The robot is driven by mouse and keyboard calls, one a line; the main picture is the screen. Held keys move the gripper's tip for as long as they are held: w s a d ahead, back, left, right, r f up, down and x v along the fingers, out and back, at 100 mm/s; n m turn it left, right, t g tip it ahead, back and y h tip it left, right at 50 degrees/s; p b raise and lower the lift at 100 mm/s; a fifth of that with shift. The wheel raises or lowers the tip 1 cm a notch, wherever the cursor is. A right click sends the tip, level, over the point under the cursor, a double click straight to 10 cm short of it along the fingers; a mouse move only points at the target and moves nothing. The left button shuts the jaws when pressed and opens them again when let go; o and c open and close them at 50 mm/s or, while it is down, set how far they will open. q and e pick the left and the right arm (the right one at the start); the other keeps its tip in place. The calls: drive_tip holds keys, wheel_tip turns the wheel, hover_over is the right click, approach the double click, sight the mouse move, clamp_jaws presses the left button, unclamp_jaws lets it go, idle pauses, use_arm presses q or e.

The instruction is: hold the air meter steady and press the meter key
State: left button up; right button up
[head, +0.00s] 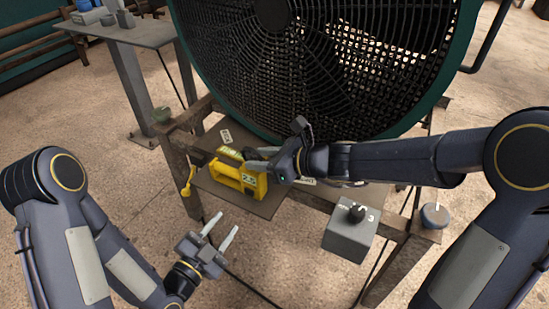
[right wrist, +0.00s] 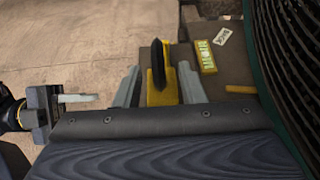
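The yellow air meter (head: 225,174) stands on a brown board in front of the big fan, with a small display on its end. In the right wrist view its black-topped handle (right wrist: 157,62) lies between the two fingers of my right gripper (right wrist: 158,88). The fingers are apart, with a small gap on each side, so it looks open around the handle. In the head view my right gripper (head: 262,159) covers part of the meter. My left gripper (head: 220,235) is open and empty, below and in front of the board. I cannot make out the meter key.
A large green-rimmed fan (head: 300,60) stands behind the board. A small yellow-green box (right wrist: 206,57) and a white tag (right wrist: 222,36) lie by the meter. A grey box with a black knob (head: 350,238) is at the right. A yellow hook (head: 188,182) hangs at the board's left edge.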

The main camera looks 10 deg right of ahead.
drive_tip(key=shift+x, duration=1.45)
drive_tip(key=shift+c, duration=0.3)
drive_tip(key=shift+r, duration=0.1)
clamp_jaws()
idle(1.0)
use_arm(q)
drive_tip(key=shift+c, duration=0.2)
clamp_jaws()
idle(1.2)
drive_tip(key=shift+f, duration=0.1)
idle(0.4)
